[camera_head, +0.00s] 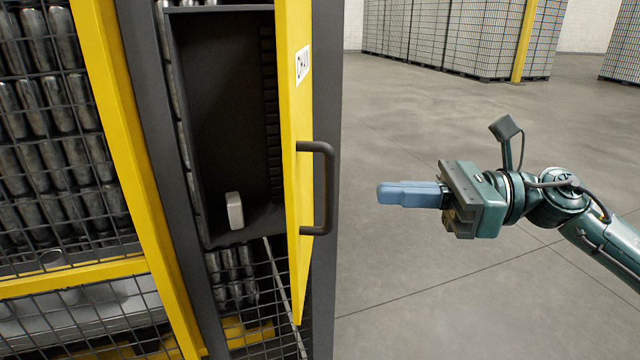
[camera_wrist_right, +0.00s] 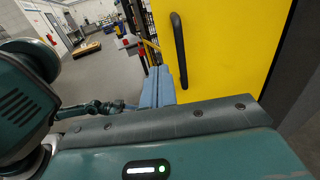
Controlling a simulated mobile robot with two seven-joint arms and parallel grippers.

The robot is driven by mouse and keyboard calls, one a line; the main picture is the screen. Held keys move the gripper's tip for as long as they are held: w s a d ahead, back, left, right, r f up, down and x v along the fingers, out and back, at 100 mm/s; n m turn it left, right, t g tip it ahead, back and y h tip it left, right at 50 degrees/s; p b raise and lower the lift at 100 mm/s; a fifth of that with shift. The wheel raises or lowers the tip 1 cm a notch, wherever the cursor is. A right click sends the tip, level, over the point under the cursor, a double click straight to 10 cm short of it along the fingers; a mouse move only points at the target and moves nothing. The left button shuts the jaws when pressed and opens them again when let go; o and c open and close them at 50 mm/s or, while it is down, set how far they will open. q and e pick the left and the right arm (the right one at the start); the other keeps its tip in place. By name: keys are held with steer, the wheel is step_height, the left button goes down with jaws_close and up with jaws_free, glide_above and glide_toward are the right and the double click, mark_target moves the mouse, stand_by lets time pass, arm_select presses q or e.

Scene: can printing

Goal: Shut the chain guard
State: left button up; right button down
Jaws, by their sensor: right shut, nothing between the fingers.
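The chain guard (camera_head: 297,90) is a yellow door with a white label and a dark bar handle (camera_head: 326,188). It stands open, swung out from a dark cabinet opening (camera_head: 228,110). In the right wrist view the yellow door (camera_wrist_right: 225,50) and its handle (camera_wrist_right: 179,50) show close ahead. My right gripper (camera_head: 382,193) is to the right of the handle, apart from it. Its blue fingers (camera_wrist_right: 158,88) are shut with nothing between them. My left gripper is not in view.
A small white box (camera_head: 235,211) stands on the floor of the open cabinet. Wire mesh with several dark cans (camera_head: 50,110) and a yellow post (camera_head: 125,150) are at left. Pallets of stacked cans (camera_head: 440,35) stand far back. The floor (camera_head: 420,290) at right is clear.

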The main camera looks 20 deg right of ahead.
mark_target(294, 189)
steer(key=p+x, duration=0.4)
steer(key=x, duration=0.5)
steer(key=shift+r+p, duration=0.1)
steer(key=shift+p, duration=0.2)
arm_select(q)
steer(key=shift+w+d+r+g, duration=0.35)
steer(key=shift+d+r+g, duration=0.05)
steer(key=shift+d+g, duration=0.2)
arm_select(e)
steer(key=shift+w+a, duration=0.25)
steer(key=shift+a, duration=0.15)
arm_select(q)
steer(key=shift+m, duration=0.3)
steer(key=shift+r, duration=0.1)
arm_select(e)
steer(key=shift+a, duration=0.15)
